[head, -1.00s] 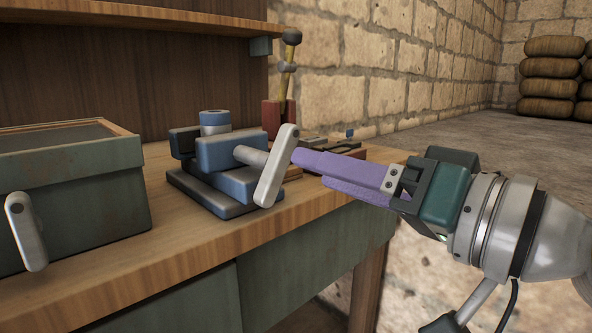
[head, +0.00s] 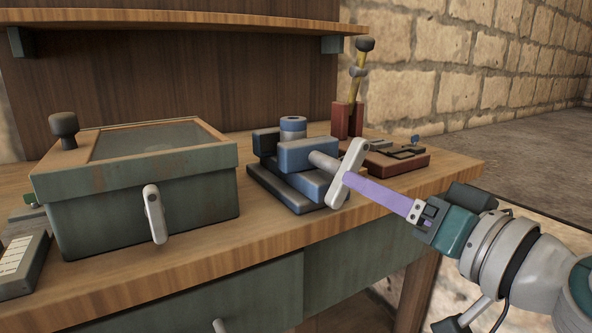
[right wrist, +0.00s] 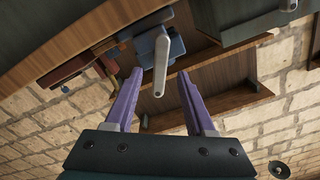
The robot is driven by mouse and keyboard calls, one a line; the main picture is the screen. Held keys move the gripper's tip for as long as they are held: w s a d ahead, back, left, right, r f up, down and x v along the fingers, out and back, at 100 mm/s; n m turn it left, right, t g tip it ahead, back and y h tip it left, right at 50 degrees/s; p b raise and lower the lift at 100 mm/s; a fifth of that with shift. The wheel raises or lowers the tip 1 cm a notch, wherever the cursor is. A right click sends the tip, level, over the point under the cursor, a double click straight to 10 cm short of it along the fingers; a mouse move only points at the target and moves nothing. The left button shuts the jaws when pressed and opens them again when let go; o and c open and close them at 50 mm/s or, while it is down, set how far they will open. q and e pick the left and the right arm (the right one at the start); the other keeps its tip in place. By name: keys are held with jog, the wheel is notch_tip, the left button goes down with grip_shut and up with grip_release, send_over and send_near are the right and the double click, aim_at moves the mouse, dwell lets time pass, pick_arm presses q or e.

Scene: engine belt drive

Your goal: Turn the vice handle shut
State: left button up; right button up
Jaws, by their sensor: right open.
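The vice (head: 308,155) has blue blocks on a dark grey base and stands on the wooden bench. Its pale grey bar handle (head: 347,173) sits on the end of a round screw and is tilted, upper end to the right. My right gripper (head: 347,178), with purple fingers, reaches in from the right at the handle's middle. In the right wrist view the fingers are open, with the handle (right wrist: 161,66) between the fingertips and a gap on each side. Contact cannot be told in the head view. My left gripper is not in view.
A green box (head: 140,210) with a wood-rimmed lid and its own pale handle stands left of the vice. The bench's front edge (head: 270,262) is clear.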

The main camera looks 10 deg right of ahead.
aim_at(348, 192)
jog(key=x, duration=0.5)
grip_shut()
dwell(0.4)
